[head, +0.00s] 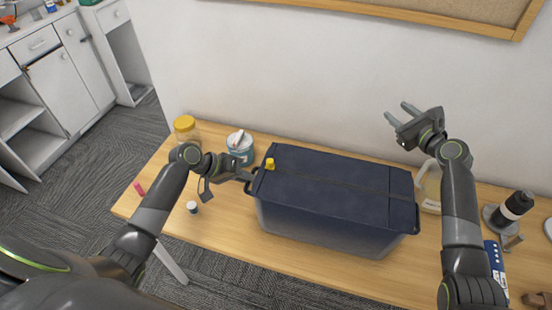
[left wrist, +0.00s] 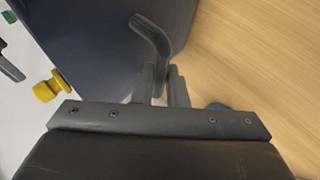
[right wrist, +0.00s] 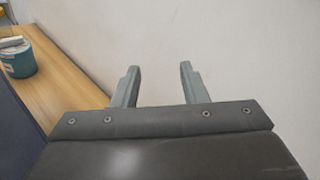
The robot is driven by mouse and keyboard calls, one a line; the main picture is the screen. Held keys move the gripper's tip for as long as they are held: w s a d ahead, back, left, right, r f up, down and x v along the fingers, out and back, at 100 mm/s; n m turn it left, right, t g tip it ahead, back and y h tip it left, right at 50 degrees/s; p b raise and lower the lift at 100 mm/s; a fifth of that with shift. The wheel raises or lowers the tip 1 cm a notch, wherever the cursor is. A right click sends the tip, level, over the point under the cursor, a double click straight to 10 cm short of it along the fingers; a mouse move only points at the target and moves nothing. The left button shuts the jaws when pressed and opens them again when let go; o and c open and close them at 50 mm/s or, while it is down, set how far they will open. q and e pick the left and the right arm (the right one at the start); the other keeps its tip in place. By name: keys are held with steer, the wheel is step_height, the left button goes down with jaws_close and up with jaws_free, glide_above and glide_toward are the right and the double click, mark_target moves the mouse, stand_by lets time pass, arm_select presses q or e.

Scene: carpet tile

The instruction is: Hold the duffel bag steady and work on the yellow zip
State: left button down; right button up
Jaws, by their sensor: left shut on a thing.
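The dark blue duffel bag (head: 335,197) stands upright on the wooden table, with a dark zip line running along its top. The yellow zip pull (head: 270,164) sits at the left end of that line; it also shows in the left wrist view (left wrist: 46,90). My left gripper (head: 248,178) is at the bag's left end, shut on the dark end handle (left wrist: 152,45). My right gripper (head: 396,114) is open and empty in the air above and behind the bag's right part; in the right wrist view its fingers (right wrist: 158,85) are apart with only wall between them.
A yellow-lidded jar (head: 185,128) and a teal tub (head: 240,150) stand behind the left gripper. A small white-capped bottle (head: 192,207) and a pink item (head: 138,188) lie left.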

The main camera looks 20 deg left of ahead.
steer(key=s+a+f+n+g+y, duration=0.2)
steer(key=s+a+g, duration=0.15)
steer(key=a, duration=0.25)
steer(key=s+a+f+n+g+y, duration=0.1)
steer(key=s+a+n+g+y, duration=0.1)
steer(key=a+g, duration=0.3)
steer(key=n+g, duration=0.5)
steer(key=g, duration=0.3)
glide_toward(276, 168)
steer(key=r, duration=0.1)
steer(key=w+d+r, duration=0.2)
steer(key=r, duration=0.1)
steer(key=shift+r, duration=0.1)
steer(key=shift+s+a+n+g, duration=0.3)
steer(key=shift+s+a+g, duration=0.05)
steer(key=shift+s, duration=0.15)
steer(key=x, duration=1.1)
steer(key=shift+s+a+f, duration=0.2)
steer(key=shift+a+f, duration=0.05)
steer(key=shift+f, duration=0.1)
jaws_close()
